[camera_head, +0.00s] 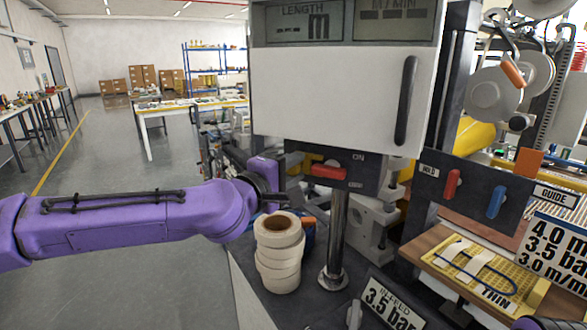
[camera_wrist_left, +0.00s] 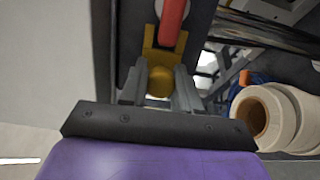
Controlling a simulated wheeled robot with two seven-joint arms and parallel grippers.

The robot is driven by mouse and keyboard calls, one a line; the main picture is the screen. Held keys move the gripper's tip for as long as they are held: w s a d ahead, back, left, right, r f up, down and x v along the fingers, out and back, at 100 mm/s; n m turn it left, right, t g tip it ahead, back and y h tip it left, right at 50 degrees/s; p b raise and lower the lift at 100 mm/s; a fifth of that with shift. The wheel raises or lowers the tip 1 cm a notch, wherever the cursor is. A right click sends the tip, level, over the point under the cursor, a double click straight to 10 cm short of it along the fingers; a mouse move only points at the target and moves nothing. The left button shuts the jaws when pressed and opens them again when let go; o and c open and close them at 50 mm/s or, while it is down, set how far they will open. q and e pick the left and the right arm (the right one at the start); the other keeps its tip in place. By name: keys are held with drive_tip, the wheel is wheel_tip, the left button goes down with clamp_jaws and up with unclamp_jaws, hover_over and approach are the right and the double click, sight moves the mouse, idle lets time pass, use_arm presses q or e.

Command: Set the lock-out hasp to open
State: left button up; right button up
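The lock-out hasp (camera_wrist_left: 162,55) is a yellow plate with a round yellow knob, just by the red lever in the left wrist view. In the head view the hasp (camera_head: 308,163) shows as a small yellow patch left of the red switch lever (camera_head: 328,172), on a dark box marked ON and OFF. My left gripper (camera_wrist_left: 160,84) has one finger on each side of the knob, with no clear gap to it. In the head view the gripper (camera_head: 290,172) reaches the box from the left, its fingertips partly hidden.
A stack of cream tape rolls (camera_head: 279,255) stands just below my left wrist. A metal post (camera_head: 337,235) carries the switch box and white display panel (camera_head: 340,95). A dark panel with a red and a blue lever (camera_head: 495,203) is at right.

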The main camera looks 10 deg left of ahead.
use_arm(q)
clamp_jaws()
drive_tip(key=a, duration=0.1)
drive_tip(key=w+a, duration=0.1)
drive_tip(key=a, duration=0.1)
drive_tip(key=shift+a, duration=0.15)
drive_tip(key=shift+o, duration=2.2)
unclamp_jaws()
drive_tip(key=o, duration=0.4)
drive_tip(key=shift+a, duration=0.15)
drive_tip(key=shift+c, duration=0.2)
drive_tip(key=v, duration=1)
drive_tip(key=shift+s, duration=0.25)
